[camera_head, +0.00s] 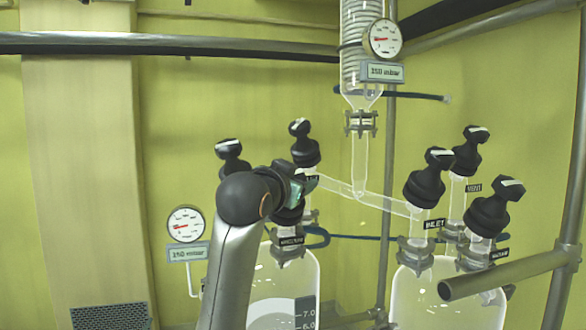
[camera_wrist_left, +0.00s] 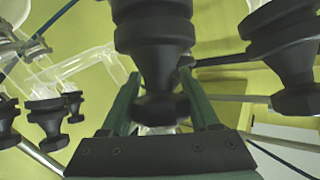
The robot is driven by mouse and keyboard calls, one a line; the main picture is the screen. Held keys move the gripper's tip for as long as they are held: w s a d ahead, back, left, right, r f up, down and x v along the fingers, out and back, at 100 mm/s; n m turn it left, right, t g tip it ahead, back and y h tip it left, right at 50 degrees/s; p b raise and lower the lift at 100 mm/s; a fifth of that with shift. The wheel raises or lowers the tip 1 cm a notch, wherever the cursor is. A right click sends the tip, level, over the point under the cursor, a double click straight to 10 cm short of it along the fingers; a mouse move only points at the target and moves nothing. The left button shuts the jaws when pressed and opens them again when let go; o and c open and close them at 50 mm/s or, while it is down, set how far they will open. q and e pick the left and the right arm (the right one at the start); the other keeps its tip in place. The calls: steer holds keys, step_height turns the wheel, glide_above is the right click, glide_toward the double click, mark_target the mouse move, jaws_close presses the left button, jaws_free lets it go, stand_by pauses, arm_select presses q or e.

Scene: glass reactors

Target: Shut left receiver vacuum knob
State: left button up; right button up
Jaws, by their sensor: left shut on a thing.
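The left receiver (camera_head: 310,275) is a clear glass vessel with a volume scale, at the lower middle of the head view. Its front black knob (camera_head: 288,216) stands above a small black label (camera_head: 291,240) that seems to read vacuum. My left gripper (camera_head: 298,187) is at this knob and hides its upper part. In the left wrist view, the green fingers of my left gripper (camera_wrist_left: 160,100) are shut on the black knob (camera_wrist_left: 155,40), one finger on each side. The direction of the knob's pointer is hidden. My right gripper does not show.
Two more black knobs (camera_head: 304,145) (camera_head: 229,158) stand close behind the gripper. The right receiver (camera_head: 440,295) carries several similar knobs. A glass tube (camera_head: 365,196) slopes to its inlet. A gauge (camera_head: 186,224) stands left of my arm; another gauge (camera_head: 384,38) hangs by the condenser.

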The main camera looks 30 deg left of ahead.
arm_select(q)
steer(key=m+h+p, duration=0.2)
steer(key=m+h, duration=0.1)
steer(key=shift+d, duration=0.2)
steer(key=shift+d+f+m+g+h+p, duration=0.1)
steer(key=shift+d+m+g+h+p, duration=0.1)
steer(key=shift+m+g+h+p, duration=0.4)
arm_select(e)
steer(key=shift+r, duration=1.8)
arm_select(q)
steer(key=shift+h, duration=0.3)
steer(key=o, duration=1.4)
steer(key=b+v, duration=0.1)
steer(key=v, duration=0.7)
steer(key=b+v, duration=0.1)
steer(key=v, duration=0.3)
steer(key=shift+s+f+b, duration=0.25)
steer(key=shift+s+b, duration=0.05)
steer(key=shift+b, duration=0.05)
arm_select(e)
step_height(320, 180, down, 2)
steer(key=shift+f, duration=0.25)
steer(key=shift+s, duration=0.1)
